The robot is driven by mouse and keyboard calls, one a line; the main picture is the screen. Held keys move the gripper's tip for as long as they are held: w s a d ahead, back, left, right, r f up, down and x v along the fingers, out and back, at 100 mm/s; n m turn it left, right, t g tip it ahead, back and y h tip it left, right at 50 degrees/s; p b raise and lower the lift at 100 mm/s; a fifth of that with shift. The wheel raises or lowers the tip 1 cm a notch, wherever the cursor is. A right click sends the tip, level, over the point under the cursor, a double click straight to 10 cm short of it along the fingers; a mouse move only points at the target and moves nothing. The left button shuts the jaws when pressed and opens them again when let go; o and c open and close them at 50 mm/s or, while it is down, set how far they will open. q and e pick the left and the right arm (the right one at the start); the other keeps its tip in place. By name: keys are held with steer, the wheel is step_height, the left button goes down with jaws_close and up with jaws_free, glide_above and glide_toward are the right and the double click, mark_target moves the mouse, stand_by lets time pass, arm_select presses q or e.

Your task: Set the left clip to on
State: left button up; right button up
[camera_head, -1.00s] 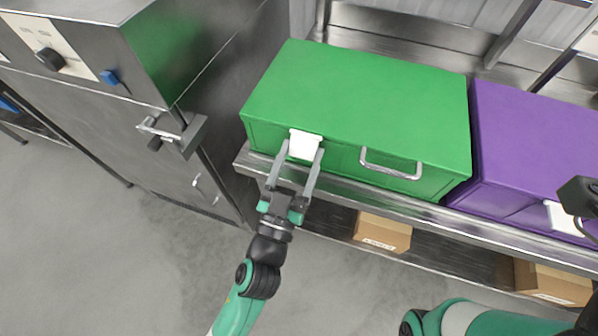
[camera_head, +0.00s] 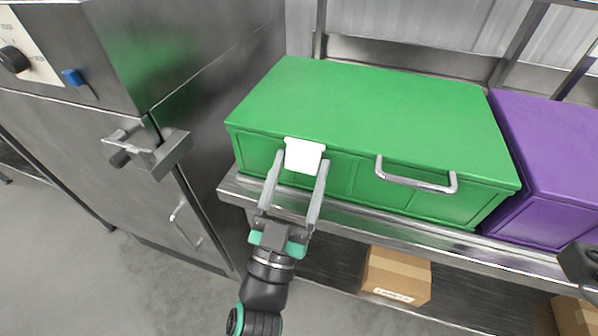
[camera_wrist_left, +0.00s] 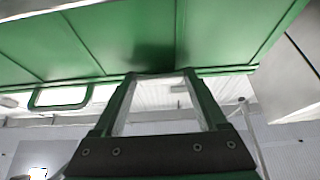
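The white left clip (camera_head: 305,150) sits at the top front edge of the green box (camera_head: 380,105), left of its metal handle (camera_head: 415,180). My left gripper (camera_head: 301,160) is open, its two grey fingers reaching up to the clip, one near each side. I cannot tell whether they touch it. In the left wrist view the fingers (camera_wrist_left: 162,78) are spread below the green box front (camera_wrist_left: 95,42); the clip cannot be made out there. A dark part of my right gripper (camera_head: 580,264) shows at the right edge; its fingers cannot be made out.
A purple box (camera_head: 565,165) stands right of the green one on the metal shelf (camera_head: 350,212). A steel cabinet (camera_head: 90,160) with a projecting latch (camera_head: 150,150) stands close on the left. A cardboard box (camera_head: 397,275) lies on the lower shelf. Open floor is in front.

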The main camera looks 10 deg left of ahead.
arm_select(q)
steer(key=o, duration=0.3)
steer(key=b+v, duration=0.2)
steer(key=v, duration=0.9)
steer(key=shift+s+f, duration=0.15)
steer(key=shift+s, duration=0.15)
